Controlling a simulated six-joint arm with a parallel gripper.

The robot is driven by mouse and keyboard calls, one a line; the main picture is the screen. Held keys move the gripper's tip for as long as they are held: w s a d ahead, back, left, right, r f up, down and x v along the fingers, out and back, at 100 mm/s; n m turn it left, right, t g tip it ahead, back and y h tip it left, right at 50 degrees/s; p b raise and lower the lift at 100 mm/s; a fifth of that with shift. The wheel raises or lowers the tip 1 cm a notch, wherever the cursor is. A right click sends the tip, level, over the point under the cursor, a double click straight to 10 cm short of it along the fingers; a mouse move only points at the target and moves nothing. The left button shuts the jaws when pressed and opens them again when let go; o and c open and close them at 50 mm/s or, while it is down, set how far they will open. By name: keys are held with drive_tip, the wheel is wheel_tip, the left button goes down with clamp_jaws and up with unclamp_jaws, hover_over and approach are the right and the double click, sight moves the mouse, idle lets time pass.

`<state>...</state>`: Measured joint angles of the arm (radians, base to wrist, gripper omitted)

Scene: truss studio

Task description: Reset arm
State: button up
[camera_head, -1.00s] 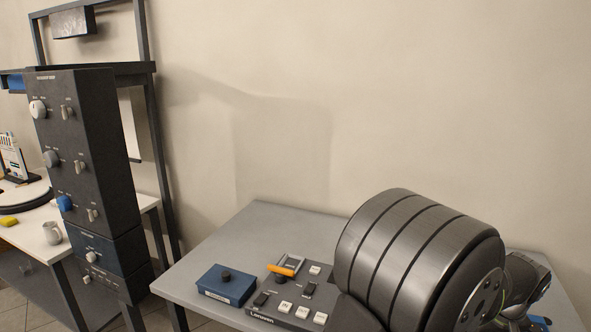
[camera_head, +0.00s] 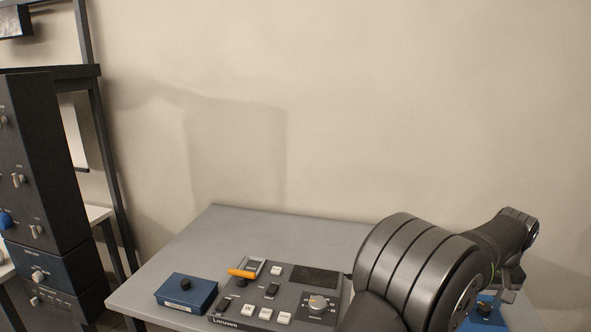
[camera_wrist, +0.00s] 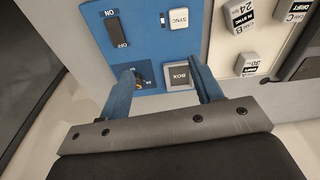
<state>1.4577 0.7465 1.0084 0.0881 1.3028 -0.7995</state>
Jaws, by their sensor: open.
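My gripper (camera_wrist: 164,76) is open in the wrist view, with its two blue fingers apart and nothing seen between them but the panel behind. The fingers point at a blue control panel (camera_wrist: 146,52). The left finger overlaps a small dark dial (camera_wrist: 144,76), and the right finger is beside a grey BOX button (camera_wrist: 179,75); I cannot tell if either touches. In the head view my arm reaches over the right of the grey table, and its far end hangs near a blue box (camera_head: 478,321), partly hidden by the arm.
A console (camera_head: 277,297) with white buttons, a dial and an orange lever (camera_head: 243,274) stands on the grey table (camera_head: 290,226). A small blue box with a black knob (camera_head: 187,296) is left of it. A tall dark rack unit (camera_head: 40,160) stands at far left. The table's back left is clear.

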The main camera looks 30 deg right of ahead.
drive_tip(key=shift+m, duration=0.6)
drive_tip(key=w+d+f, duration=0.1)
drive_tip(key=w+d, duration=0.1)
drive_tip(key=w, duration=0.1)
drive_tip(key=w+d+f, duration=0.4)
drive_tip(key=w, duration=0.1)
drive_tip(key=shift+w, duration=0.35)
drive_tip(key=shift+s+r, duration=0.1)
drive_tip(key=s+a+r, duration=0.2)
drive_tip(key=s+r, duration=0.3)
drive_tip(key=s, duration=0.3)
drive_tip(key=a+n, duration=0.2)
drive_tip(key=a, duration=0.4)
drive_tip(key=shift+s+a+f, duration=0.25)
drive_tip(key=shift+a+f, duration=0.05)
drive_tip(key=shift+a, duration=0.1)
drive_tip(key=shift+d, duration=0.1)
